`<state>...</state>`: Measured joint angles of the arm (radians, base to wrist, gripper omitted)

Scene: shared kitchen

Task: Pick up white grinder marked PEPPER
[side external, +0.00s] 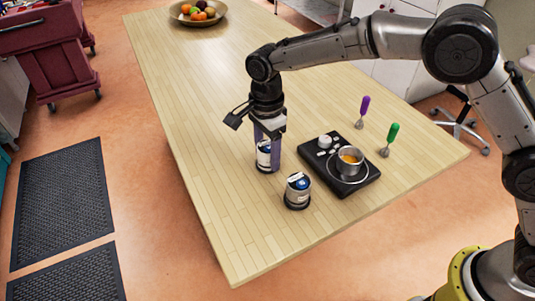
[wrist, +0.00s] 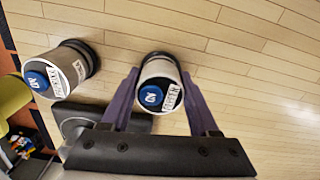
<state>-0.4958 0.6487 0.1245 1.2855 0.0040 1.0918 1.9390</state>
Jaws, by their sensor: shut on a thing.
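My gripper (side external: 267,160) points down at the table, its purple fingers shut on a pale grinder (side external: 263,150). In the wrist view the gripper (wrist: 160,78) has one finger on each side of this grinder (wrist: 155,72), which shows a blue round top and a white label; the lettering is too small to read surely. The grinder looks upright; I cannot tell whether its base touches the table. A second, similar grinder (side external: 298,190) with a blue top and white label stands in front, to the right; it is at the left in the wrist view (wrist: 70,68).
A black appliance (side external: 325,172) with a metal pot (side external: 350,161) sits to the right of the grinders. A fruit bowl (side external: 198,14) is at the table's far end. The table (side external: 205,100) is clear to the left.

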